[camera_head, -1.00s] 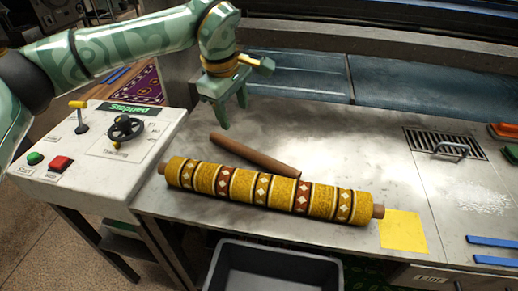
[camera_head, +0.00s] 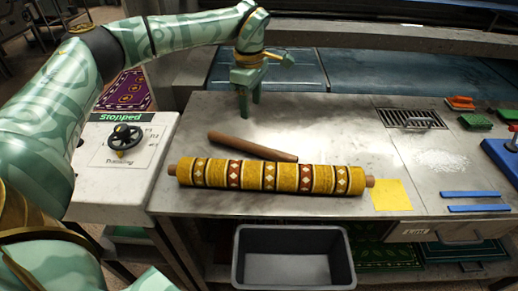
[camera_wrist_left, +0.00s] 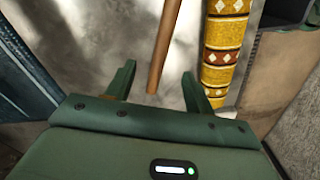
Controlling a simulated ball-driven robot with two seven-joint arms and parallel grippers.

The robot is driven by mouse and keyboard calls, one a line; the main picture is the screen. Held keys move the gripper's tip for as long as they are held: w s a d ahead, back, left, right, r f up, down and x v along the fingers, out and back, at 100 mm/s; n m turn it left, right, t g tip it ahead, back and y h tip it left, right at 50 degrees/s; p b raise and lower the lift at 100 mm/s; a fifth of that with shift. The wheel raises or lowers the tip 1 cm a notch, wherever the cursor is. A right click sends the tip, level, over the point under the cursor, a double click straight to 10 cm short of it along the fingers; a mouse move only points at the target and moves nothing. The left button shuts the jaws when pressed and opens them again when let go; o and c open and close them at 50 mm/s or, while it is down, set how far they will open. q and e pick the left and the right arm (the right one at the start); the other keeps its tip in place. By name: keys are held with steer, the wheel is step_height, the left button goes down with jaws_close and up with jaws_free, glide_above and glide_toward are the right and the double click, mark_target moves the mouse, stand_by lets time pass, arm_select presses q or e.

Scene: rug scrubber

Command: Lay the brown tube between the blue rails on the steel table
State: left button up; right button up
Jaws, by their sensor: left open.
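The brown tube (camera_head: 252,146) lies bare on the steel table (camera_head: 330,128), just behind the rolled yellow patterned rug. The two blue rails (camera_head: 474,202) lie flat and parallel at the table's right front, with a gap between them. My left gripper (camera_head: 249,112) is open and empty above the table, behind the tube's left part. In the left wrist view the tube (camera_wrist_left: 164,45) points its near end toward the space between the open fingers (camera_wrist_left: 155,85), and nothing is held. My right gripper is not in view.
The rolled rug (camera_head: 270,176) lies along the front edge, with a yellow sheet (camera_head: 391,195) at its right end. A drain grate (camera_head: 408,118), white powder (camera_head: 440,160) and brushes (camera_head: 475,121) are to the right. A grey bin (camera_head: 293,257) stands below the front edge. The table's middle is clear.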

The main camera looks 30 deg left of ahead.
arm_select(q)
steer(key=b, duration=0.2)
glide_above(252, 144)
steer(key=f, duration=0.8)
steer(key=shift+w+a+f, duration=0.1)
steer(key=shift+w+a, duration=0.15)
steer(key=shift+w, duration=0.05)
steer(key=shift+s+d+f+b, duration=0.15)
steer(key=shift+f+b, duration=0.25)
steer(key=shift+f, duration=0.35)
steer(key=f+b, duration=0.1)
steer(key=f, duration=0.3)
steer(key=shift+s+d+b, duration=0.15)
steer(key=shift+s+b, duration=0.05)
steer(key=shift+b, duration=0.15)
steer(key=shift+f, duration=0.25)
steer(key=shift+r, duration=0.15)
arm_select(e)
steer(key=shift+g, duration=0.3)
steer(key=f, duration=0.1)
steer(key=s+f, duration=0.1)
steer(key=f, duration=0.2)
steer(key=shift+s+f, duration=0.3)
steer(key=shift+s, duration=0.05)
arm_select(q)
steer(key=c, duration=1.2)
steer(key=shift+o, duration=0.2)
steer(key=shift+r, duration=0.1)
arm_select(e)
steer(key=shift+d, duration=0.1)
